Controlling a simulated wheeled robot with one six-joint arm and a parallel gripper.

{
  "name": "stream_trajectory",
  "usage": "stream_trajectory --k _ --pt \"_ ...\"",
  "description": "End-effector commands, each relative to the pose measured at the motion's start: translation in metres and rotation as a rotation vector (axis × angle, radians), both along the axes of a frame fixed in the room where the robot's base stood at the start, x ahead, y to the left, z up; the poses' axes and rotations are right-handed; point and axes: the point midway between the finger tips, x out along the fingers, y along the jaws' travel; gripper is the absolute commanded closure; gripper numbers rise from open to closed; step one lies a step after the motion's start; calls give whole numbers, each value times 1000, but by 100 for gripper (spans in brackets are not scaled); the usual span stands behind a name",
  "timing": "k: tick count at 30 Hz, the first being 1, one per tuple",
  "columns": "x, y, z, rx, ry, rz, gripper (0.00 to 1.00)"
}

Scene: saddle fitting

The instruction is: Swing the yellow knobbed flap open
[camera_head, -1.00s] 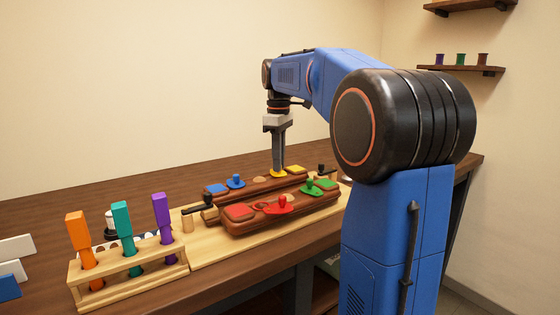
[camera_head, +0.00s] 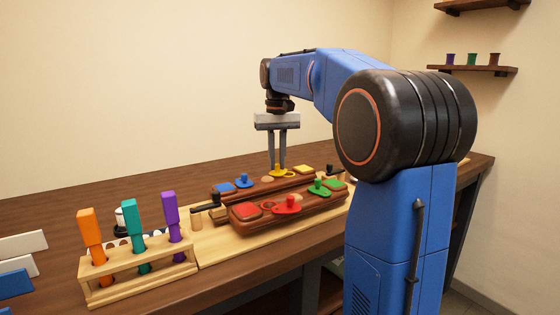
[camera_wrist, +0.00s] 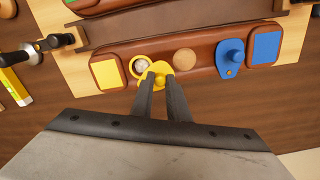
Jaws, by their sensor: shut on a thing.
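The yellow knobbed flap (camera_head: 277,172) is on the rear brown wooden block (camera_head: 262,183). My gripper (camera_head: 277,167) points down, with one finger on each side of the knob. The gripper (camera_wrist: 160,78) is shut on the knob, and the fingers partly hide the flap. A yellow square pad (camera_wrist: 106,73) lies on the ring's far side from the flap.
A blue knobbed flap (camera_wrist: 231,53) and a blue pad (camera_wrist: 266,47) share the block. The front block carries a red flap (camera_head: 288,205) and a green flap (camera_head: 319,187). A rack with coloured handles (camera_head: 142,278) stands at left.

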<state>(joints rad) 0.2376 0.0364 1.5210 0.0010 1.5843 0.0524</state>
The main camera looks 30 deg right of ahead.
Motion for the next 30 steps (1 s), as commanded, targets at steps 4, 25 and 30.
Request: stream_trajectory --k 4,25,30 --pt "5 2 1 -1 -2 -138 100" --pt "22 3 1 0 -3 -665 100" --pt "23 3 1 0 -2 -714 100"
